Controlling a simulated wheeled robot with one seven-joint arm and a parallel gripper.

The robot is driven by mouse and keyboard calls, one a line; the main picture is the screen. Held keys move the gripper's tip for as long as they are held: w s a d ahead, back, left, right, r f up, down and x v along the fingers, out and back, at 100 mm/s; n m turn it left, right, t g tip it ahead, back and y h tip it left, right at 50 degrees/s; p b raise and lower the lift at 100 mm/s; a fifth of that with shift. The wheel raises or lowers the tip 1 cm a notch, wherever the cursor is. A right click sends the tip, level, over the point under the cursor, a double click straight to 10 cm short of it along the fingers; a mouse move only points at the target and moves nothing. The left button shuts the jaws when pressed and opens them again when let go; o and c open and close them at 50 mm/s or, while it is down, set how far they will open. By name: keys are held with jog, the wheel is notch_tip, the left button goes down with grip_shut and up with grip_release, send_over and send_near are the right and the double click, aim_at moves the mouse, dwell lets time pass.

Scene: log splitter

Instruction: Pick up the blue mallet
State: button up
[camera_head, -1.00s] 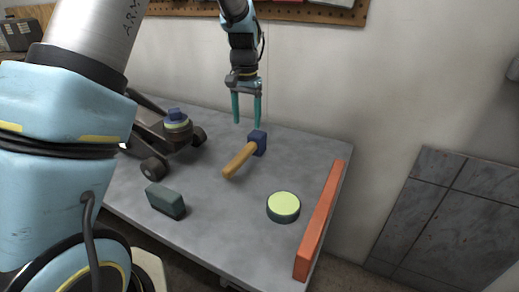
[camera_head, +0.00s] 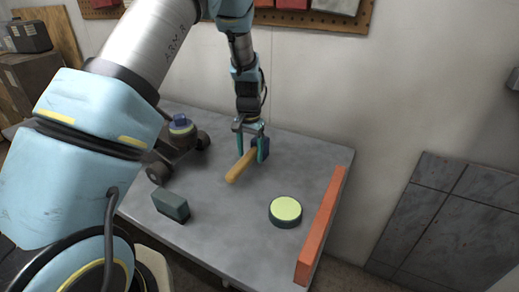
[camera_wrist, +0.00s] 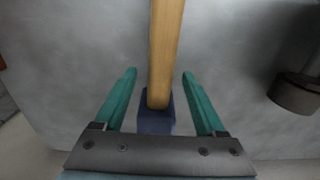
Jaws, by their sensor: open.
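The blue mallet lies on the grey table, with a blue head (camera_head: 264,147) and a wooden handle (camera_head: 240,167) pointing toward the front left. My gripper (camera_head: 251,156) is open and down at the mallet, its two teal fingers on either side of the handle close to the head. In the wrist view the handle (camera_wrist: 164,45) runs between the open fingers of my gripper (camera_wrist: 159,76), with a gap on each side. The blue head (camera_wrist: 156,118) sits nearer the gripper's palm in that view. Part of the head is hidden behind a finger in the head view.
A dark splitter with wheels (camera_head: 160,170) stands left of the mallet. A dark green block (camera_head: 171,205) and a round green-topped disc (camera_head: 285,210) lie nearer the front. An orange bar (camera_head: 320,228) runs along the table's right edge. A wall stands behind.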

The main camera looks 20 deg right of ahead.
grip_shut()
dwell(0.5)
dwell(0.8)
